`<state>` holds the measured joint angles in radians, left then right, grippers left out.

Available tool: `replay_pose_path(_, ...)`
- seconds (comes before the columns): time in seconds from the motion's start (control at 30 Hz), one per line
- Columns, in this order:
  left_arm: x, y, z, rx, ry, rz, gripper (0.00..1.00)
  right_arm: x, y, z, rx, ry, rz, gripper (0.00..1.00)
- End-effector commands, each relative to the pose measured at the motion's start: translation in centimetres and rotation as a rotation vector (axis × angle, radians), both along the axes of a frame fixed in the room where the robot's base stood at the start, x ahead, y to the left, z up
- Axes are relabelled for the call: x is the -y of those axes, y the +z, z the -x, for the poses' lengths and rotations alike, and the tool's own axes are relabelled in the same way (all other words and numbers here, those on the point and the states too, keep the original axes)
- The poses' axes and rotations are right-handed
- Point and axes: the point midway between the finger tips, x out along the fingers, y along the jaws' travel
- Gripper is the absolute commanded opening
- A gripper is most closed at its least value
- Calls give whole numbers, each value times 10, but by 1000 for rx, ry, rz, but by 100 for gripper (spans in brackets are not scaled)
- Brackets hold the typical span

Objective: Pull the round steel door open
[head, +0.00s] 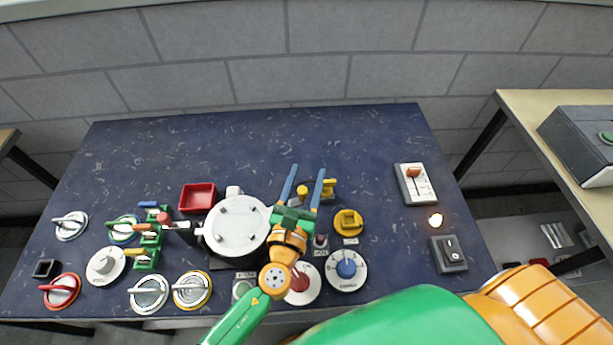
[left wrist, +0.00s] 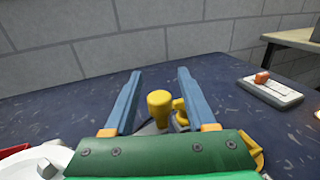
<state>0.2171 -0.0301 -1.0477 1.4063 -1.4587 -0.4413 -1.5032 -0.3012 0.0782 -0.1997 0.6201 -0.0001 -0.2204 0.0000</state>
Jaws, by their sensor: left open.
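The round steel door (head: 236,226) is a pale disc with small studs on its face, left of centre on the blue table. Its rim also shows at the lower left of the left wrist view (left wrist: 38,160). I cannot tell whether it is ajar. My left gripper (head: 307,170) is open, just right of the door and apart from it. Its blue fingers point to the back of the table, and nothing is held between them in the left wrist view (left wrist: 160,74). My right gripper is not in view.
A yellow knob (left wrist: 159,104) stands low between the left fingers' lines. A red tray (head: 198,197), a green valve stand (head: 147,246), a yellow ring (head: 348,222) and several dials surround the door. A slider box (head: 415,184) stands right. The table's back is clear.

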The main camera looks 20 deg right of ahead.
Motion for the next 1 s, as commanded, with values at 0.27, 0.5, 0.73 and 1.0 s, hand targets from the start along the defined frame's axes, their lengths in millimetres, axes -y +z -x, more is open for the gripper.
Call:
replay_pose_path(0.27, 0, 0, 0, 0, 0, 0, 5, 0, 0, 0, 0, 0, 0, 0)
replay_pose_path(0.5, 0, 0, 0, 0, 0, 0, 0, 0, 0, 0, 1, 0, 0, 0)
replay_pose_path(0.73, 0, 0, 0, 0, 0, 0, 0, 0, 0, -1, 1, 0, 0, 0)
replay_pose_path(1.0, 0, 0, 0, 1, 0, -1, 0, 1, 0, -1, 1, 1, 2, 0)
